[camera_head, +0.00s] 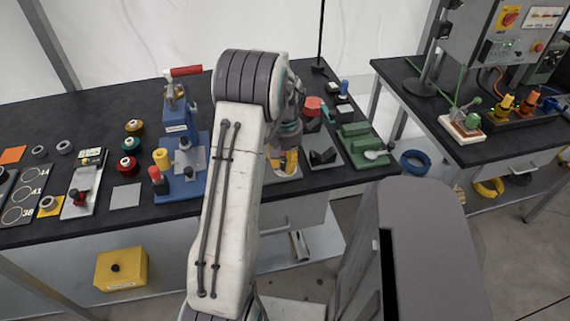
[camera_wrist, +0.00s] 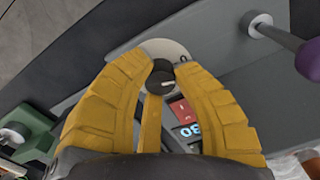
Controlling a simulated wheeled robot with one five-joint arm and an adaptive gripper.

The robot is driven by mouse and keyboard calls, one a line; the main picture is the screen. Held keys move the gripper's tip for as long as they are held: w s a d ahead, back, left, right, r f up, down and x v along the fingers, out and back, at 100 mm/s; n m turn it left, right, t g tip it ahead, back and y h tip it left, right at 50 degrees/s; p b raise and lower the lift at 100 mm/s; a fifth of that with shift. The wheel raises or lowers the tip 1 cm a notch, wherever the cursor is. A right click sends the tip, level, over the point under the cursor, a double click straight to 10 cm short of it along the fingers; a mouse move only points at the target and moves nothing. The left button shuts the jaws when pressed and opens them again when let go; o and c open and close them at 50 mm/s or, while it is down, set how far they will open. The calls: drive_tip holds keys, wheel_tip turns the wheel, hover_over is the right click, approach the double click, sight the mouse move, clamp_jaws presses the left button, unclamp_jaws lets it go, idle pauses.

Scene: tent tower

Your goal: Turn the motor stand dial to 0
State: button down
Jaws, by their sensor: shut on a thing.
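The motor stand is a grey unit (camera_wrist: 220,45) that fills much of the wrist view; in the head view it is largely hidden behind my arm. Its dial is a black knob (camera_wrist: 161,82) over a pale disc (camera_wrist: 165,49). A light pointer line on the knob points roughly right in the wrist view. A "0" is printed at the disc's upper right, apart from the pointer. My gripper (camera_wrist: 165,70) has its yellow fingers closed on either side of the knob. It also shows over the bench in the head view (camera_head: 285,162).
A red switch (camera_wrist: 181,110) and a lit digit display (camera_wrist: 188,131) sit close by the right finger. A metal post (camera_wrist: 257,24) with a purple handle (camera_wrist: 310,60) stands at the upper right. A blue press (camera_head: 180,140) and green fixture (camera_head: 360,147) flank my arm.

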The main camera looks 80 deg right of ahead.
sight(285, 162)
drive_tip(key=shift+a+f+n, duration=0.1)
drive_tip(key=shift+n, duration=1.2)
drive_tip(key=c, duration=1.2)
unclamp_jaws()
drive_tip(key=shift+c, duration=0.2)
drive_tip(key=shift+r, duration=0.2)
wheel_tip(285, 162, up, 12)
drive_tip(key=shift+f, duration=0.15)
